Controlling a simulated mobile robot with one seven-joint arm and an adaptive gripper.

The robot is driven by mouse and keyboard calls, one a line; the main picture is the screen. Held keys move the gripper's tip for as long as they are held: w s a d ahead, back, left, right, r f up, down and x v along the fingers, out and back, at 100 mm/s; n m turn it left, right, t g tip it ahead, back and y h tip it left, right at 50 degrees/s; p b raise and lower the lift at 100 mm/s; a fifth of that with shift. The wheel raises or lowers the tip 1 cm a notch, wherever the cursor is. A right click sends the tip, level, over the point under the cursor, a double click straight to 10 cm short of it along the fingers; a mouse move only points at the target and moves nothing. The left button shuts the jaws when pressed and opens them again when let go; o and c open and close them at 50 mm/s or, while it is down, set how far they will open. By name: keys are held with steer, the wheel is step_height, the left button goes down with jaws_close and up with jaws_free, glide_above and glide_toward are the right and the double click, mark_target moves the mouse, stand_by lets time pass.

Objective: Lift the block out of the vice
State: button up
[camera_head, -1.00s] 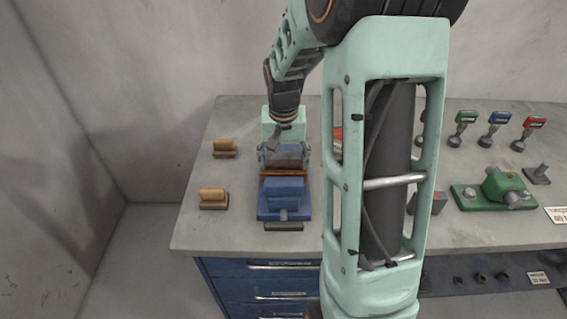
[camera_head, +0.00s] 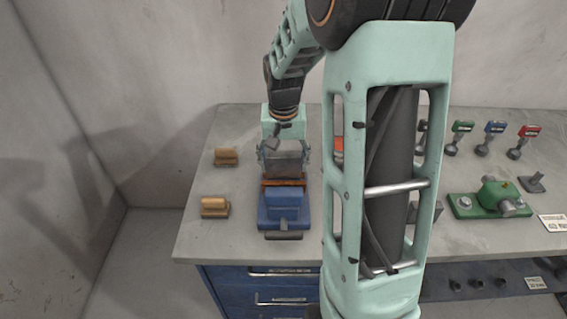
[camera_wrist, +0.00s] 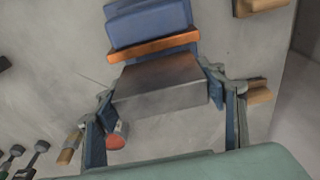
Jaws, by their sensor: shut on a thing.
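The grey metal block (camera_head: 284,166) is between the fingers of my gripper (camera_head: 285,158); it also shows in the wrist view (camera_wrist: 160,84). In the wrist view my gripper (camera_wrist: 163,90) is shut on it, with one blue-padded finger at each side. The blue vice (camera_head: 284,210) stands on the bench, with an orange-brown jaw strip (camera_head: 284,183) facing the block. The block appears raised above the vice jaws. It hides the rear part of the vice, so the exact gap below it cannot be told.
Two wooden-topped pieces (camera_head: 226,156) (camera_head: 214,207) lie left of the vice. A green fixture (camera_head: 492,201) and several coloured-tag tools (camera_head: 493,135) stand at the right. A red-ended object (camera_wrist: 116,141) is near the fingers. My arm hides the bench middle.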

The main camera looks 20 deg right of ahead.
mark_target(284, 154)
steer(key=shift+w+r+p, duration=0.1)
steer(key=shift+r+p, duration=0.9)
steer(key=shift+r, duration=0.75)
steer(key=shift+f, duration=0.1)
